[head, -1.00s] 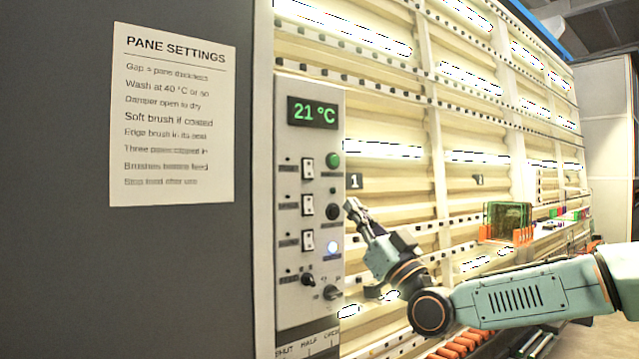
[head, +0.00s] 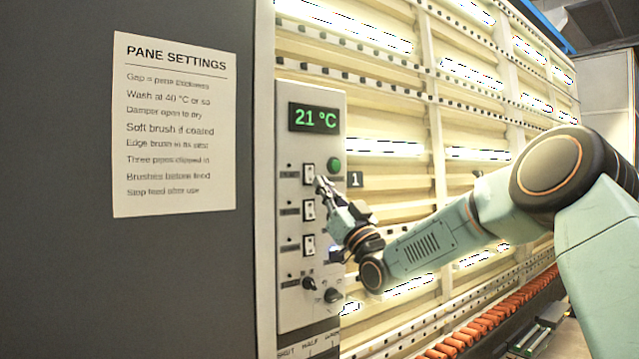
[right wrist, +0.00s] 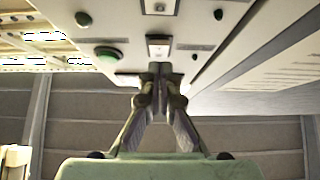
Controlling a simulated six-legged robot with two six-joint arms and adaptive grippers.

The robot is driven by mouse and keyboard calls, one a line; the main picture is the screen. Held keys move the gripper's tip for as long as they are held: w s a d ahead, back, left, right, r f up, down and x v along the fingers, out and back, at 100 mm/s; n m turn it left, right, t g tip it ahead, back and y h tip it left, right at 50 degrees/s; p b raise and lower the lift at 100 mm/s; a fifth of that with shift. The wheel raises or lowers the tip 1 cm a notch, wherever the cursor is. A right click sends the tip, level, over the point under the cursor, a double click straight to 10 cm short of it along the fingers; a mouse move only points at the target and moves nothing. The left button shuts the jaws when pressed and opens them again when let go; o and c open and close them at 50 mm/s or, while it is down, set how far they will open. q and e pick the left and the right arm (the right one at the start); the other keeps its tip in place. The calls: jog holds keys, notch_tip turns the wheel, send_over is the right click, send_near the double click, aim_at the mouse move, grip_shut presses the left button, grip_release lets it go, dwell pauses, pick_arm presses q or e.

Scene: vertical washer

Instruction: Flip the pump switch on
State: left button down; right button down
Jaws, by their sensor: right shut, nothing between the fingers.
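The grey control panel (head: 290,290) carries a column of rocker switches: a top one (head: 308,174), a middle one (head: 308,210) and a lower one (head: 308,245). Their labels are too small to read, so I cannot tell which is the pump switch. My right gripper (head: 321,184) is shut and empty, its tips close to the top switch's lower right. In the right wrist view, the shut fingertips (right wrist: 157,68) are close to the top switch (right wrist: 158,47); I cannot tell whether they touch it. My left gripper is not in view.
A green button (head: 334,164) sits right of the top switch. A 21 °C display (head: 314,118) is above, and black knobs (head: 333,295) are below. A settings sheet (head: 175,125) hangs at left. The washer's ribbed face and orange rollers (head: 480,330) lie right.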

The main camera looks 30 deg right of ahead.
jog(key=shift+w+d+f, duration=0.1)
jog(key=shift+w+f, duration=0.1)
jog(key=shift+w, duration=0.65)
